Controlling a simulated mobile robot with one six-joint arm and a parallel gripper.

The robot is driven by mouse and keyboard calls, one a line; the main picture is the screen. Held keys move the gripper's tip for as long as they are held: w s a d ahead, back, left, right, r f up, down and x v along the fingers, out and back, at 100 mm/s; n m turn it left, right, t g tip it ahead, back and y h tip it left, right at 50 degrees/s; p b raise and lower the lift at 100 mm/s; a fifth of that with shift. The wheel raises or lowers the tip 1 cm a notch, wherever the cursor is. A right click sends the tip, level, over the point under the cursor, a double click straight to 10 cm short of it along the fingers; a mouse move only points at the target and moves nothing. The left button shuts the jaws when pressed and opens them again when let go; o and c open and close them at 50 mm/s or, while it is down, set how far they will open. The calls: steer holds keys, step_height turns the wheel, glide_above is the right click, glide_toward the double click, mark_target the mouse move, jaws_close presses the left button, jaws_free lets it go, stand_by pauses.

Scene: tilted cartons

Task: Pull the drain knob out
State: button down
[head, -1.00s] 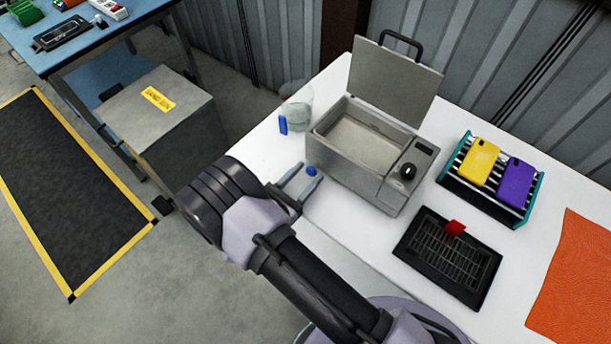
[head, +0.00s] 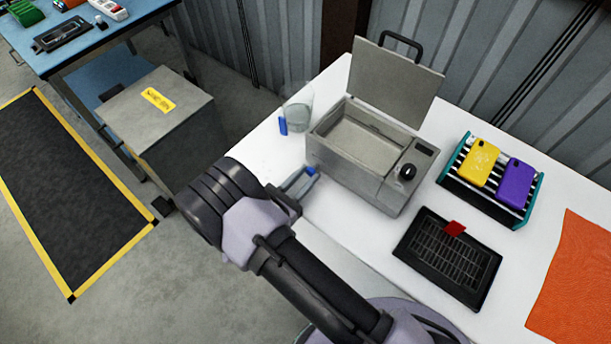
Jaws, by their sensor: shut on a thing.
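The drain knob (head: 311,171) is a small blue knob at the left side of a grey metal tank (head: 352,177), low on its wall. The tank's lid (head: 396,83) stands open and the basin inside looks pale. I cannot tell from this view how far the knob stands out from the wall.
A clear beaker (head: 298,108) with a blue handle (head: 283,126) stands behind the gripper. A black tray (head: 447,258) with a red tab and a rack (head: 484,205) holding yellow and purple cases are to the right. An orange mat (head: 580,285) lies far right.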

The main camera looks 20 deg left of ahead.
stand_by(0.8)
steer(key=shift+v, duration=1.5)
steer(key=c, duration=1.1)
jaws_free()
steer(key=shift+w, duration=0.1)
steer(key=p+v, duration=0.1)
steer(key=v, duration=1.6)
steer(key=shift+a, duration=0.1)
